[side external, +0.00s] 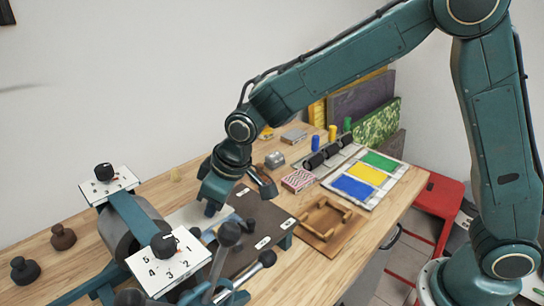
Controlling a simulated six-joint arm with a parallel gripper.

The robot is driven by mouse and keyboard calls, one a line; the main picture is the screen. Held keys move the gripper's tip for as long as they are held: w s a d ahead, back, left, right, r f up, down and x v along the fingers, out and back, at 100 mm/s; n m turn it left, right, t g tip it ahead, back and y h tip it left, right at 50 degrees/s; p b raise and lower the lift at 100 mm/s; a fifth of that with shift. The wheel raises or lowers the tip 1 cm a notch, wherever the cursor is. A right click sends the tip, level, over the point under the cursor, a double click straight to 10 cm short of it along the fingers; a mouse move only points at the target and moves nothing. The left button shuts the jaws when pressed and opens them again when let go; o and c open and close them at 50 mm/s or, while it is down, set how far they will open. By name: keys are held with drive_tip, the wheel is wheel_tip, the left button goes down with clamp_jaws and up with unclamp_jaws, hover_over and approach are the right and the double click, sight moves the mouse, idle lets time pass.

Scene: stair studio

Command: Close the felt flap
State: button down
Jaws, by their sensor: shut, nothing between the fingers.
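My gripper (212,208) is shut and empty. It points down over the pale plate and dark brown panel in the middle of the table. The dark brown panel (262,220) lies just right of the fingers, with small white labels on it; I cannot tell whether it is the felt flap. A pale flat plate (186,219) shows beside the fingers on the left. Whether the fingertips touch anything is unclear. No piece is clearly recognisable as felt, and the knobs and levers in front hide part of this area.
A blue stand with numbered dial plates (168,262) and a grey drum (128,222) stands at left. Black-knobbed levers (229,234) rise in front. A wooden tray (326,222), a patterned box (298,180) and a colour-panel board (366,178) lie right. A red stool (440,197) stands beyond the table.

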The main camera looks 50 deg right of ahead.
drive_tip(key=shift+s+f, duration=0.15)
drive_tip(key=shift+f, duration=0.45)
drive_tip(key=shift+s+f, duration=0.1)
drive_tip(key=shift+f, duration=0.05)
drive_tip(key=shift+s+d+f, duration=0.1)
drive_tip(key=shift+d+f, duration=0.05)
drive_tip(key=shift+f, duration=0.2)
drive_tip(key=shift+r, duration=0.1)
drive_tip(key=shift+w+r, duration=0.2)
drive_tip(key=shift+r, duration=3.4)
